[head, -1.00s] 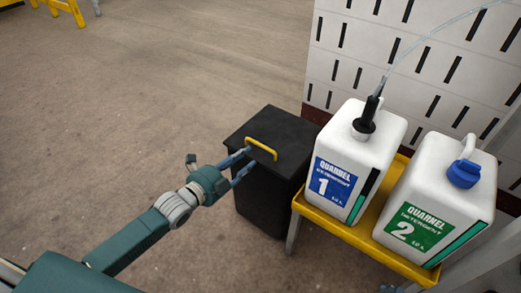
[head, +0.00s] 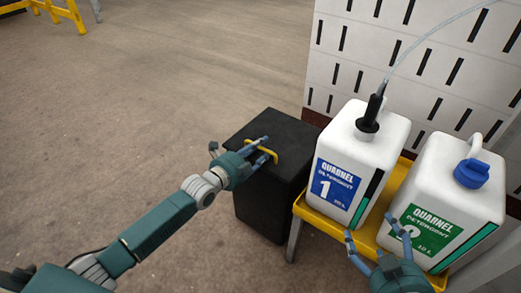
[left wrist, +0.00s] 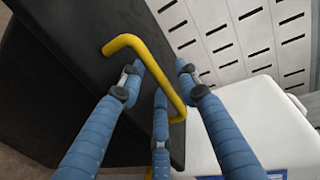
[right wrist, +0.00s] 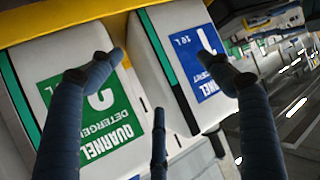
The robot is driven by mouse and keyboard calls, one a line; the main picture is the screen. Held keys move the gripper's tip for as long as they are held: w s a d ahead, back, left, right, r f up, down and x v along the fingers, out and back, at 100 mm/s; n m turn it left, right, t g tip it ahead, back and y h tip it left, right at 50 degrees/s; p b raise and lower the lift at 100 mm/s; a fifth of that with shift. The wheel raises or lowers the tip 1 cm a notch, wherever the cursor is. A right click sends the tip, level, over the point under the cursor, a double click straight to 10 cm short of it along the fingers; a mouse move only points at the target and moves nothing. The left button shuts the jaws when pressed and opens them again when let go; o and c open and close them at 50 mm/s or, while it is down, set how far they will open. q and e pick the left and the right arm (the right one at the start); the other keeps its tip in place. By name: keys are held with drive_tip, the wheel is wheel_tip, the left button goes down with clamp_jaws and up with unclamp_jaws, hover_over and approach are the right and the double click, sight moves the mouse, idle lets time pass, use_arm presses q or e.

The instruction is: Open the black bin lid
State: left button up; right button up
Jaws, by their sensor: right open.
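The black bin (head: 268,203) stands on the floor with its flat lid (head: 283,127) closed. A yellow handle (head: 265,150) is on the lid and shows large in the left wrist view (left wrist: 158,68). My left gripper (head: 266,147) is at this handle. In the left wrist view its fingers (left wrist: 160,78) lie on both sides of the yellow bar; whether they grip it is unclear. My right gripper (head: 378,233) is open and empty, in front of the detergent containers. Its spread fingers also show in the right wrist view (right wrist: 172,65).
White detergent container 1 (head: 379,143), with a tube in its top, and container 2 (head: 450,186), with a blue cap, stand on a yellow stand (head: 328,224) right of the bin. A slotted white panel (head: 425,75) is behind.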

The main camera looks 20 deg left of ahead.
use_arm(q)
clamp_jaws()
idle(0.3)
